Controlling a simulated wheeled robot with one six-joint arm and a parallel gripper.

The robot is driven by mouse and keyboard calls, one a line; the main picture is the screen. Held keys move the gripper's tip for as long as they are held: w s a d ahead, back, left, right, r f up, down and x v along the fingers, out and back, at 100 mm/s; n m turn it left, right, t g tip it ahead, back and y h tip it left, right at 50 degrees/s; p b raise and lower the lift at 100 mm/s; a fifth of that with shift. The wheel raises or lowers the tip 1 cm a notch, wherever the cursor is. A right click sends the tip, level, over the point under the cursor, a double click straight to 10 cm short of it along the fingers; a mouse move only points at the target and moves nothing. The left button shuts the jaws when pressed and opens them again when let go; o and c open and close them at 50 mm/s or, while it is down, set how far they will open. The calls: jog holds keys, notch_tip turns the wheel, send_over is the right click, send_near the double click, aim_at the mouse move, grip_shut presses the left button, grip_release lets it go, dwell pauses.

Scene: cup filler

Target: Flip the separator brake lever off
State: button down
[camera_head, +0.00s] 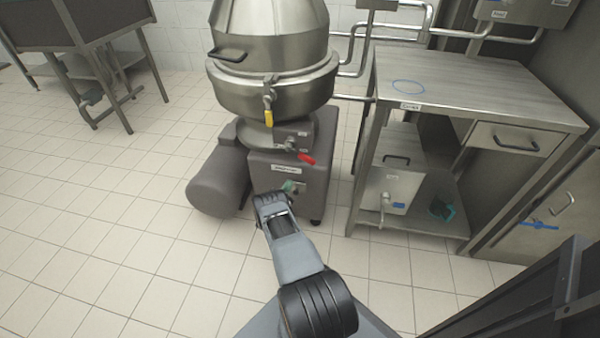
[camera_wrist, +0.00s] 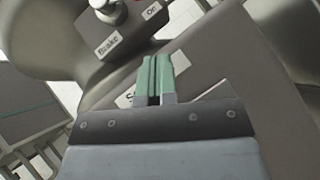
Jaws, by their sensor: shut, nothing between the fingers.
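The separator (camera_head: 270,95) is a steel machine on a grey base in the head view. The brake lever (camera_head: 307,159), with a red grip, sticks out to the lower right from its metal pivot on the base's upper front. In the wrist view, a round metal pivot (camera_wrist: 108,10) shows at the top edge, with the labels "Brake" (camera_wrist: 109,45) and "On" (camera_wrist: 152,10) below and beside it. The grip is mostly out of that view. My gripper (camera_head: 290,187) has green fingertips (camera_wrist: 155,75), shut and empty, in front of the base below the lever and apart from it.
A yellow-handled lever (camera_head: 268,117) hangs from the bowl above. A grey motor housing (camera_head: 219,180) bulges out at the left of the base. A steel table (camera_head: 470,84) with a box on its lower shelf stands at the right.

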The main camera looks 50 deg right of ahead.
aim_at(301, 155)
jog(key=b+x, duration=0.1)
jog(key=x, duration=0.1)
jog(key=b+x, duration=0.2)
jog(key=x, duration=0.1)
jog(key=s+r+b+x, duration=0.1)
jog(key=b+x, duration=0.1)
jog(key=shift+s+a+r, duration=0.1)
jog(key=shift+a, duration=0.05)
jog(key=shift+s+d+r, duration=0.2)
jog(key=shift+s+r, duration=0.15)
jog(key=shift+r, duration=0.4)
